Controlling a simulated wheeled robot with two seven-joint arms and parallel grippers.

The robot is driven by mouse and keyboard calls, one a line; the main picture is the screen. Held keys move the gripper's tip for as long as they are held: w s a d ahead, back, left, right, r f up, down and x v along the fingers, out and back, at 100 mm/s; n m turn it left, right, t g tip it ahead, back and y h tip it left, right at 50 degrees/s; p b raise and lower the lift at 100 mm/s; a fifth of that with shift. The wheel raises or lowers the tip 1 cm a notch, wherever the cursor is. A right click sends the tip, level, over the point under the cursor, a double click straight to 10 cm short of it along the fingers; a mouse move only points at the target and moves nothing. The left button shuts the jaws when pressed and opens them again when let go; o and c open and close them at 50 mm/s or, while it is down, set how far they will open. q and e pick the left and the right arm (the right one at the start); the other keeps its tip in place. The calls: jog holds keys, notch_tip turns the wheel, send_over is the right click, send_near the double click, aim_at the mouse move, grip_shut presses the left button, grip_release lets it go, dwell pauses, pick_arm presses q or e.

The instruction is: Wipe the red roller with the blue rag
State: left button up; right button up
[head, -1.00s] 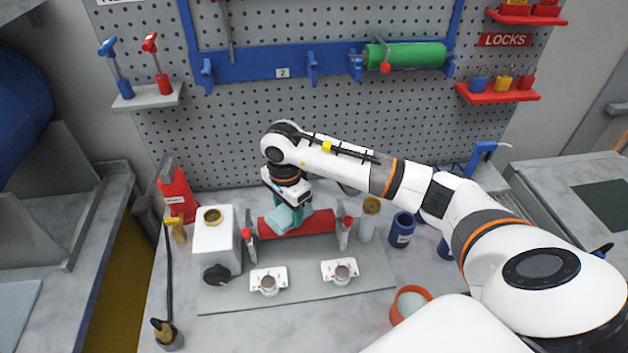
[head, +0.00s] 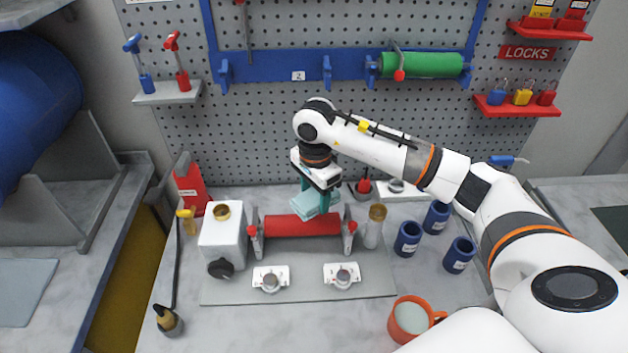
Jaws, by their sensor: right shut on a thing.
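The red roller (head: 290,227) lies level between two upright supports with red knobs on a grey base plate (head: 300,288). My right gripper (head: 317,200) points down above the roller's right half. It is shut on the light blue rag (head: 309,207), which hangs folded at the roller's upper back edge. I cannot tell whether the rag touches the roller. My left gripper is not in the view.
A white box with a black knob (head: 221,240) stands left of the roller. Blue cups (head: 408,239) and an orange mug (head: 411,318) are at right. Two white gauges (head: 270,278) sit in front. A green roller (head: 422,65) hangs on the pegboard.

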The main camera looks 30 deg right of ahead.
jog(key=r, duration=0.1)
jog(key=r+p, duration=0.1)
jog(key=shift+s+d+r, duration=0.1)
jog(key=shift+d+r, duration=0.2)
jog(key=shift+a+r, duration=0.15)
jog(key=shift+r, duration=0.1)
